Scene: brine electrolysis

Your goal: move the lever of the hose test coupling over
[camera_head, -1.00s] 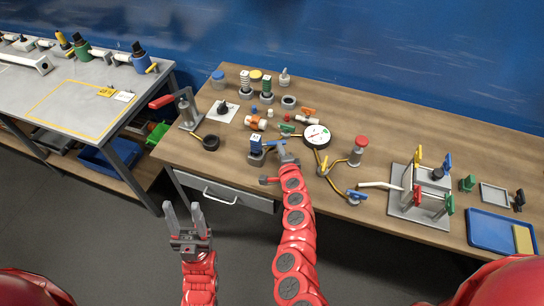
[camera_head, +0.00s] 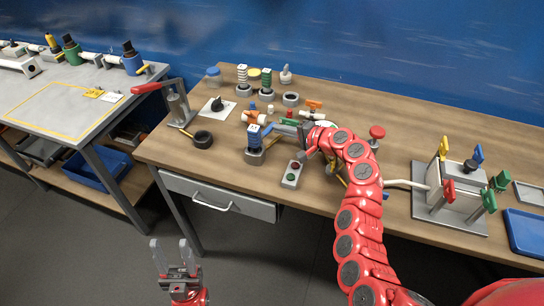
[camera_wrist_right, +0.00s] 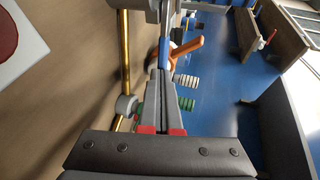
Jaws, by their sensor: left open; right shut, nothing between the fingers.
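A blue upright fitting (camera_head: 254,139) stands in a grey base near the table's front edge, left of my right gripper (camera_head: 277,127). A thin blue bar (camera_head: 267,130) at its top points toward the fingertips; I take it for the coupling's lever but cannot be sure. My right gripper is shut and empty, reaching left, low over the table. In the right wrist view, the shut fingers (camera_wrist_right: 164,85) point at a blue bar (camera_wrist_right: 164,54); whether they touch it I cannot tell. My left gripper (camera_head: 170,245) is open and empty, in front of the table.
An orange lever (camera_head: 314,104), an orange-white fitting (camera_head: 254,117) and a black ring (camera_head: 203,139) are nearby. A red-handled clamp (camera_head: 178,104) stands left. The valve stand (camera_head: 448,230) is right. My wrist largely covers the gauge.

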